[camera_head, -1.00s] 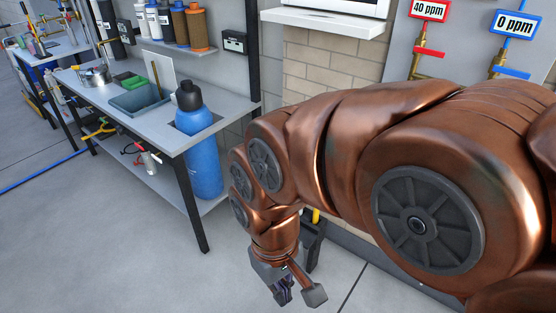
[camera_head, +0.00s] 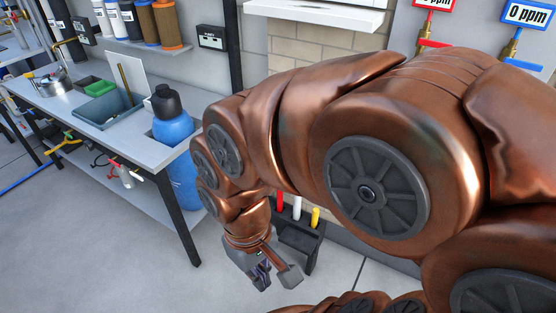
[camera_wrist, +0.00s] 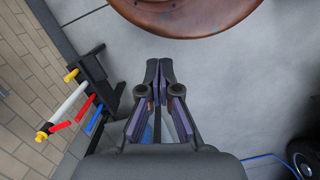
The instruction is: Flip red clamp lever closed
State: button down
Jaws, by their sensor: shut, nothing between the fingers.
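My gripper (camera_head: 262,274) hangs low over the grey floor in the head view, at the end of my bent copper arm. Its dark fingers are together and empty in the wrist view (camera_wrist: 158,70). I cannot make out a clamp lever for certain in either view. A small red part (camera_head: 112,163) shows on the bench's lower shelf beside a white canister, too small to identify. Red handles also show on the wall valve (camera_head: 434,43) and among the coloured rods of a black rack (camera_wrist: 86,108). My gripper touches none of these.
A grey bench (camera_head: 150,150) stands at left with a sink, a pot and a blue bottle (camera_head: 173,130). The black rack (camera_head: 298,235) stands by the brick wall, close behind my gripper. Open floor (camera_head: 110,255) lies in front of the bench.

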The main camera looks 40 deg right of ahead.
jog(key=w+d+n+t+y+b, duration=0.1)
jog(key=w+d, duration=0.4)
jog(key=w, duration=0.5)
jog(key=w+d+n+t, duration=0.1)
jog(key=w+d+t, duration=0.1)
jog(key=w+d, duration=0.55)
jog(key=w+d+f, duration=0.1)
jog(key=w+d, duration=0.2)
jog(key=d, duration=0.5)
jog(key=w+d+f+t+b, duration=0.1)
jog(key=w+d+f, duration=0.1)
jog(key=d, duration=0.6)
jog(key=w+d+f+n+t, duration=0.1)
jog(key=w+d+f, duration=0.1)
jog(key=d, duration=0.7)
jog(key=shift+w+h+b, duration=0.3)
jog(key=shift+w+h, duration=0.1)
jog(key=shift+w, duration=0.5)
jog(key=shift+f, duration=0.2)
